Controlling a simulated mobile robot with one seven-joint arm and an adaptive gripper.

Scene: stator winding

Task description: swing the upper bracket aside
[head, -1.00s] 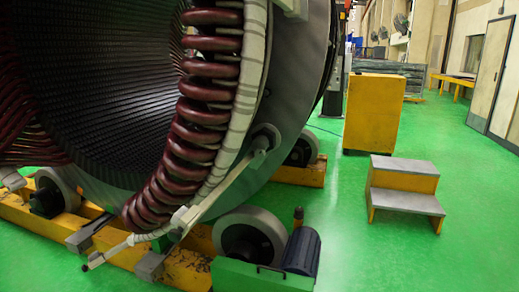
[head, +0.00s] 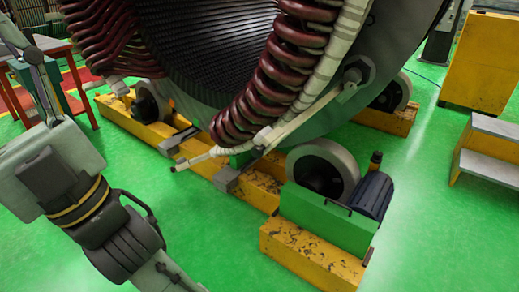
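No upper bracket shows in the head view, because the upper part of the stator ring is cut off by the top edge. A lower white bracket bar (head: 310,112) runs slantwise across the lower right of the ring, from a bolted joint to a thin end at its lower left. It lies beside the dark red coil windings (head: 275,82). My arm crosses the left side, well apart from the bracket and coils. I cannot make out any gripper fingers on it.
The stator ring (head: 392,45) rests on rollers (head: 322,170) over a yellow base frame (head: 305,250). Yellow steps (head: 485,152) and a yellow cabinet (head: 492,62) stand at right. Green floor is clear at lower right.

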